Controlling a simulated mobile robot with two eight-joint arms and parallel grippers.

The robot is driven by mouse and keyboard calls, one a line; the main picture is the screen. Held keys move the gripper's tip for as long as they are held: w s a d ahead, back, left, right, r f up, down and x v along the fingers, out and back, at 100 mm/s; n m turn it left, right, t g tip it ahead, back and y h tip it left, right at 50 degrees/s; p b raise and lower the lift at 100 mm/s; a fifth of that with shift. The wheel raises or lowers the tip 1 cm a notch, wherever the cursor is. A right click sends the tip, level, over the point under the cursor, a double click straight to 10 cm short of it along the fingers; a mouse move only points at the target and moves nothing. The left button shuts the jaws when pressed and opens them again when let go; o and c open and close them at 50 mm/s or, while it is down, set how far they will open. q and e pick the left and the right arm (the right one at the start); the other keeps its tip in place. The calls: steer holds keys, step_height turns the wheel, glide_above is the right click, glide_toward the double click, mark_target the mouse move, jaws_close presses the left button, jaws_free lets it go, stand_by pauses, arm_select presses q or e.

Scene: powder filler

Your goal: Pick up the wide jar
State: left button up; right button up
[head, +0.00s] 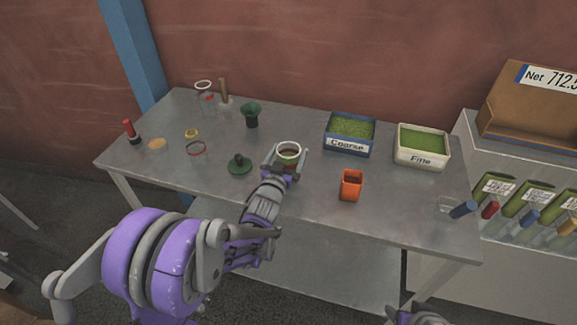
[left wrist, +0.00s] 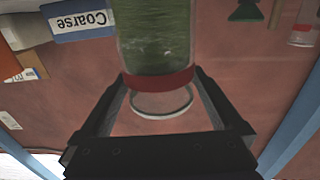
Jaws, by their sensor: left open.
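The wide jar (head: 289,148) stands upright near the middle of the table, with a pale round rim and green contents showing. My left gripper (head: 287,163) reaches it from the front, with one finger on each side of the jar. In the left wrist view, which is upside down, the clear jar (left wrist: 155,35) holds green powder and has a red band near its rim. The open fingers of the left gripper (left wrist: 161,80) stand either side of that band; I cannot tell whether they touch the glass.
Coarse (head: 350,128) and Fine (head: 421,146) bins stand behind right. A green funnel (head: 251,115) stands behind left. The front left tabletop (head: 150,168) is clear.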

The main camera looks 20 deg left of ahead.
arm_select(q)
jaws_close()
stand_by(0.3)
